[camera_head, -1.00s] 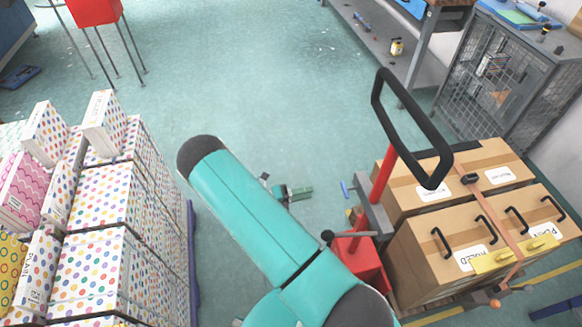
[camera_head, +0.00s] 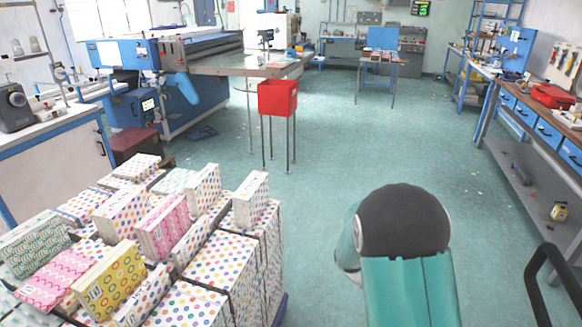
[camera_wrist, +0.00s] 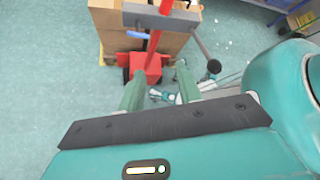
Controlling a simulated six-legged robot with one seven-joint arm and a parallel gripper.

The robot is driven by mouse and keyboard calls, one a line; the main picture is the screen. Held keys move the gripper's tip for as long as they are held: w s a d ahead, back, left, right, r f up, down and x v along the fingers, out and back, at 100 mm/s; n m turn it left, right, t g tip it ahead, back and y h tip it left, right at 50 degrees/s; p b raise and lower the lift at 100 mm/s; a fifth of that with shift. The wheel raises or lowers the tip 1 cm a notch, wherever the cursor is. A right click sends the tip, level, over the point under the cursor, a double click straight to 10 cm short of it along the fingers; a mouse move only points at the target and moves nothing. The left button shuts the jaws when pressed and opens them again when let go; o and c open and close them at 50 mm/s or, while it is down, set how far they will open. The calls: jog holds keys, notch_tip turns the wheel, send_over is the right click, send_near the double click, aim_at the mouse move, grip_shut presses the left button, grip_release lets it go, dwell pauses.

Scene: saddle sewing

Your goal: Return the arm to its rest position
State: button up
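My gripper (camera_wrist: 160,82) shows in the wrist view with its two green fingers spread apart and nothing between them. It points down towards the floor. Beyond the fingertips are a red hand truck (camera_wrist: 146,66) and the floor, with a gap between. In the head view my teal arm, with its black-capped joint, stands at the lower right. My gripper is hidden there.
Stacked dotted boxes (camera_head: 215,265) stand close at the lower left. A black handle (camera_head: 540,285) rises at the right edge. A red bin (camera_head: 277,98) stands on thin legs. A workbench (camera_head: 545,125) lines the right. The middle floor is clear.

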jog(key=s+a+r+m+t+y, duration=0.3)
jog(key=r+m, duration=0.3)
jog(key=r, duration=0.2)
jog(key=s+a+r+m+t+y, duration=0.3)
jog(key=s+a+r+m+t, duration=0.1)
jog(key=r, duration=0.4)
jog(key=s+a+r+m+t+y, duration=0.3)
jog(key=s+a+r+m+t, duration=0.1)
jog(key=s+r+m, duration=0.3)
jog(key=shift+a+r+m, duration=0.3)
jog(key=shift+a+r, duration=0.3)
jog(key=shift+a, duration=0.15)
jog(key=shift+s, duration=0.2)
